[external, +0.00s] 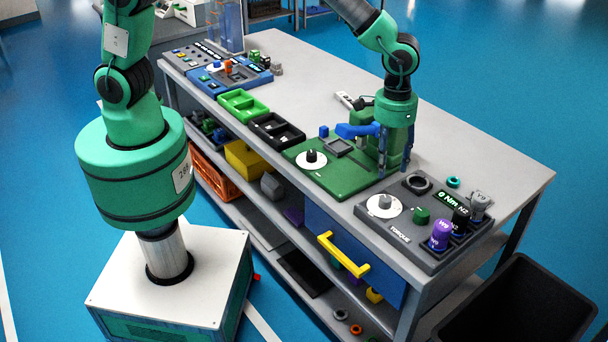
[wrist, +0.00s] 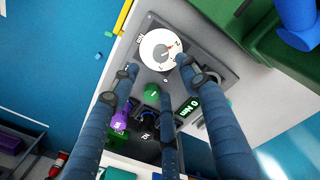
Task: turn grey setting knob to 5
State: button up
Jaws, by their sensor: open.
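The grey setting knob (external: 384,202) sits on a white round dial on the dark grey TORQUE panel (external: 400,234). It also shows in the wrist view, where the grey knob (wrist: 160,52) is at the middle of the numbered dial; its exact setting is too small to read. My gripper (external: 394,172) is open and empty, with its blue fingers pointing down. It is above and behind the knob, apart from it, near the green block. In the wrist view the fingertips of my gripper (wrist: 157,78) are spread, with the dial beyond them.
A green panel with a black knob (external: 311,157) stands left.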

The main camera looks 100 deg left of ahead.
aim_at(385, 198)
jog(key=f+b, duration=0.1)
jog(key=f, duration=0.4)
jog(key=f+b, duration=0.1)
jog(key=f, duration=0.5)
jog(key=shift+w+d, duration=0.1)
jog(key=shift+d, duration=0.1)
jog(key=c, duration=1.1)
